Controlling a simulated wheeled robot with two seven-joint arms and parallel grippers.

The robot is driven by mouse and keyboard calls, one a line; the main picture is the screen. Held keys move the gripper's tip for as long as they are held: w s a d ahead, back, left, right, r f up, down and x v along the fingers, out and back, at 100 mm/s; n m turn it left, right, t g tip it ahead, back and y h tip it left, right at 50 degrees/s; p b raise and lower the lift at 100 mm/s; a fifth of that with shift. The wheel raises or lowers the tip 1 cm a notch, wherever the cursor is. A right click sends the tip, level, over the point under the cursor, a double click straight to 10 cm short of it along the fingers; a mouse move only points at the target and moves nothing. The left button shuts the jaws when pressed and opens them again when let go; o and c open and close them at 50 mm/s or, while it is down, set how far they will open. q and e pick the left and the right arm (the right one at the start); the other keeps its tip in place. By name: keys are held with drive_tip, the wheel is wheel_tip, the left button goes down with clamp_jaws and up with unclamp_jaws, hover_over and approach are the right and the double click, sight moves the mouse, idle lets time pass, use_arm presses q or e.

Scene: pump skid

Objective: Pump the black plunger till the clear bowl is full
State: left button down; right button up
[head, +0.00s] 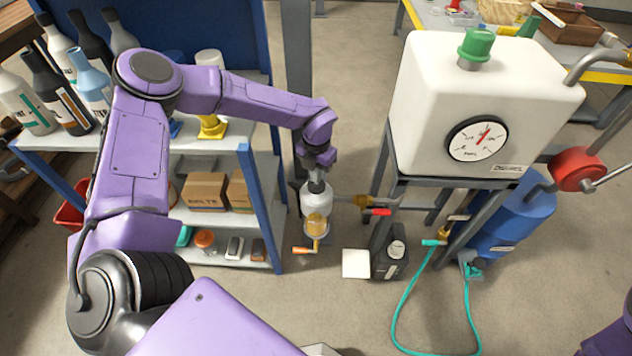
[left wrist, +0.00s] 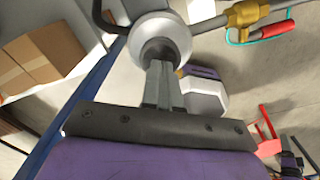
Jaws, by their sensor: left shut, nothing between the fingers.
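The black plunger (head: 316,186) stands on top of a pale round pump head (head: 317,201) in the head view. Below the head hangs the clear bowl (head: 316,224), with amber liquid showing inside; its exact level is hard to read. My left gripper (head: 318,168) is shut and empty, pointing down right over the plunger. In the left wrist view its closed fingers (left wrist: 162,82) reach the round pump head (left wrist: 160,42) and hide most of the plunger. I cannot tell whether the fingertips touch it. My right gripper is out of view.
A brass fitting (head: 362,201) and red-handled valve (head: 381,212) lie right of the pump head. An orange-handled drain (head: 304,250) is below the bowl. The blue-posted shelf (head: 262,200) stands close left. A white tank with a gauge (head: 477,139) and a dark jug (head: 388,266) are right.

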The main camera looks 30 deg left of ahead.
use_arm(q)
drive_tip(key=shift+f, duration=0.1)
idle(0.4)
drive_tip(key=shift+f+b, duration=1.3)
drive_tip(key=shift+f, duration=0.35)
drive_tip(key=shift+r+p, duration=1.55)
drive_tip(key=shift+r, duration=0.15)
wheel_tip(320, 180, up, 6)
drive_tip(key=p, duration=0.5)
